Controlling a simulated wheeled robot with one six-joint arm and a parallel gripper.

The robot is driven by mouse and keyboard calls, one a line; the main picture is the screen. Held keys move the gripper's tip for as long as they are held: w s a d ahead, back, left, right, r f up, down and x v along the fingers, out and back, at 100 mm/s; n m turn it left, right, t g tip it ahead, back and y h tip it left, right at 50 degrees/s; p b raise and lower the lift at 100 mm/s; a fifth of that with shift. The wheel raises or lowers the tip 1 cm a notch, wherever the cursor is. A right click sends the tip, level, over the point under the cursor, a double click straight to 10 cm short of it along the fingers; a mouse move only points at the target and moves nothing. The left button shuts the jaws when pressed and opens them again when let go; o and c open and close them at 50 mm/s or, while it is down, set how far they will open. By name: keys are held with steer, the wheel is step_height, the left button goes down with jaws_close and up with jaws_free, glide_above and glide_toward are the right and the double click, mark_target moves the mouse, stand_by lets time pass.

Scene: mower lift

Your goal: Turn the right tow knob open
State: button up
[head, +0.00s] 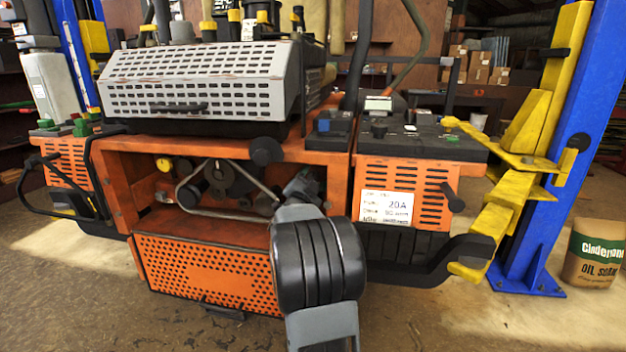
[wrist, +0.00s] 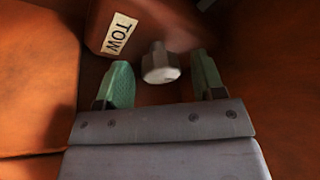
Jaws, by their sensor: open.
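In the wrist view a pale metal knob (wrist: 160,64) stands out from a brown-red housing beside a white TOW label (wrist: 119,35). My gripper (wrist: 163,80) is open, with one green fingertip on each side of the knob. The knob lies between the fingertips, slightly beyond them, with a visible gap on both sides. No contact shows. In the head view my arm reaches into the open front bay of the orange mower (head: 230,150). My fingertips and this knob cannot be made out there.
Orange bay walls (wrist: 35,80) lie close around the gripper. In the head view a perforated orange panel (head: 205,272) sits below the bay and a grey slotted cover (head: 195,80) above it. A blue lift post (head: 560,150) with yellow arms stands at right.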

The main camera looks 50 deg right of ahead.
steer(key=shift+w+d, duration=0.1)
steer(key=shift+d, duration=0.15)
